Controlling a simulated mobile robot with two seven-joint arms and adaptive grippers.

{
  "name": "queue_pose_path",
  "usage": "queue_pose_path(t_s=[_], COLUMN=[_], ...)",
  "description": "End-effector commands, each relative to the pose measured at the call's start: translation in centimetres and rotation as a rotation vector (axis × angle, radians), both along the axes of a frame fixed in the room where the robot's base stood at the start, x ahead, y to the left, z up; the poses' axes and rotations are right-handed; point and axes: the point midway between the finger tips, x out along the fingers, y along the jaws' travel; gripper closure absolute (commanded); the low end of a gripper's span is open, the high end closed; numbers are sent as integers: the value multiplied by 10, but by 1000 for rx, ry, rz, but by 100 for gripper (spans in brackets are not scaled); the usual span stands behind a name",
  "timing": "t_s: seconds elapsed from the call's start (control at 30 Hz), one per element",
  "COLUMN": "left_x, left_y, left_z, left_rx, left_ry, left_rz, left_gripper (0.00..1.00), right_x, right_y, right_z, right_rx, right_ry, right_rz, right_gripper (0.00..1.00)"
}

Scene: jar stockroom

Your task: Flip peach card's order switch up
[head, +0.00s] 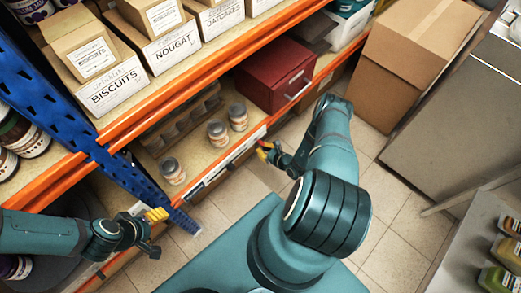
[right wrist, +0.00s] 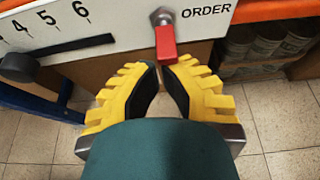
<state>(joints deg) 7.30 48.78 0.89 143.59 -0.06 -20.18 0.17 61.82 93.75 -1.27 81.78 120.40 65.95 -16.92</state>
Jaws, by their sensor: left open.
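In the right wrist view a red switch lever (right wrist: 166,44) hangs down from a metal pivot on a white panel (right wrist: 110,28), beside the word ORDER. My right gripper (right wrist: 158,66) has yellow fingers with dark pads; its tips are close together just below the lever. I cannot tell whether they touch it or are fully closed. In the head view this gripper (head: 265,152) is at the lower shelf's front edge. No peach name or picture is readable on the panel. My left gripper (head: 157,222) is open and empty near the blue shelf post.
The panel also has numbers and a black slider knob (right wrist: 18,67) at left. Several jars (head: 217,132) and a dark red drawer box (head: 275,78) stand on the lower shelf. A cardboard box (head: 405,65) stands beyond my right arm. Tiled floor (head: 400,205) is free at right.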

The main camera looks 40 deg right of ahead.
Motion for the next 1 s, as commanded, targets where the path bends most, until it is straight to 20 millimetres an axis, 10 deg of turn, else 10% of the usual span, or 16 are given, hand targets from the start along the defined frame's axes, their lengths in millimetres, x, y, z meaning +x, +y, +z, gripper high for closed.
queue_pose_path(t_s=[1.0], left_x=[-2], left_y=[0], left_z=[24], left_rx=[-1], left_ry=[5], left_rz=[-2], left_gripper=[34], right_x=[-1], right_y=[0], right_z=[22], right_rx=[-8], right_ry=[99], right_rz=[0], right_gripper=[100])
